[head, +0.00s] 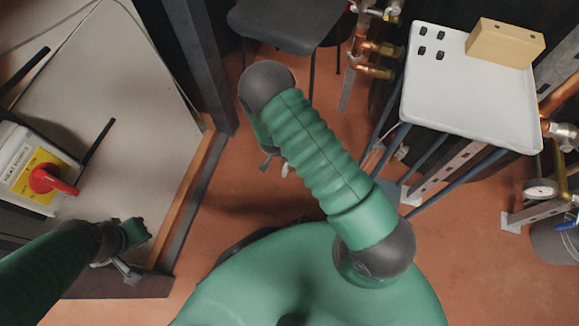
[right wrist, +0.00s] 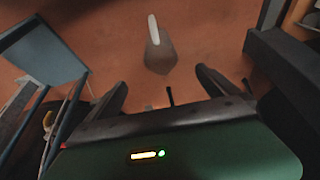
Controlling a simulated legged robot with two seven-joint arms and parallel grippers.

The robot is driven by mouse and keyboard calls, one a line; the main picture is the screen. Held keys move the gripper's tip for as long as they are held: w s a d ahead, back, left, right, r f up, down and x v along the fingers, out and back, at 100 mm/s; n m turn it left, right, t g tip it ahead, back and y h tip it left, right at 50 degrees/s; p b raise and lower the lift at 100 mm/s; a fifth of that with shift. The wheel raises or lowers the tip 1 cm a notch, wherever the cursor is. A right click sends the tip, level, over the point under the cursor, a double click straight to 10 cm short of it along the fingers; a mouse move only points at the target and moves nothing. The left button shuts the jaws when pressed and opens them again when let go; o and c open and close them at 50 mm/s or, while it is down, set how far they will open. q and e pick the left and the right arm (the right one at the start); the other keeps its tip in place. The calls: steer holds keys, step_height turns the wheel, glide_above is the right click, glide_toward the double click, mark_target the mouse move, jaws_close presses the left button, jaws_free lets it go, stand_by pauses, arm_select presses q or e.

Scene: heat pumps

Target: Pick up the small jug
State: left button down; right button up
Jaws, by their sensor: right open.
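A small greyish vessel with a pale upright strip, likely the small jug (right wrist: 158,56), shows in the right wrist view over the red-brown floor, beyond the fingertips. My right gripper (right wrist: 160,88) is open, its two dark fingers spread wide, with nothing between them. The vessel lines up with the gap between the fingers, apart from them. In the head view my right arm covers this area and I cannot make out the jug. My left gripper (head: 128,254) is at the lower left, over the edge of the bench; its jaws are too unclear to read.
A grey bench (head: 120,75) with a wooden edge stands at left, carrying a box with a red rotary switch (head: 45,180). A white table (head: 465,95) with a wooden block (head: 505,42) is at upper right. A dark stool (head: 290,22) stands behind. Copper pipes line the right.

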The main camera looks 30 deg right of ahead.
steer(key=b+x, duration=0.9)
steer(key=x, duration=0.5)
steer(key=shift+s+a+f+b, duration=0.2)
steer(key=shift+a+b, duration=0.1)
steer(key=shift+a, duration=0.1)
steer(key=c, duration=2)
arm_select(q)
steer(key=s+x, duration=0.2)
steer(key=x, duration=0.8)
steer(key=shift+s+a+f, duration=0.15)
steer(key=shift+a+f, duration=0.15)
steer(key=shift+f, duration=0.3)
arm_select(e)
steer(key=shift+c, duration=0.3)
arm_select(q)
steer(key=shift+r, duration=0.1)
arm_select(e)
steer(key=shift+r, duration=0.1)
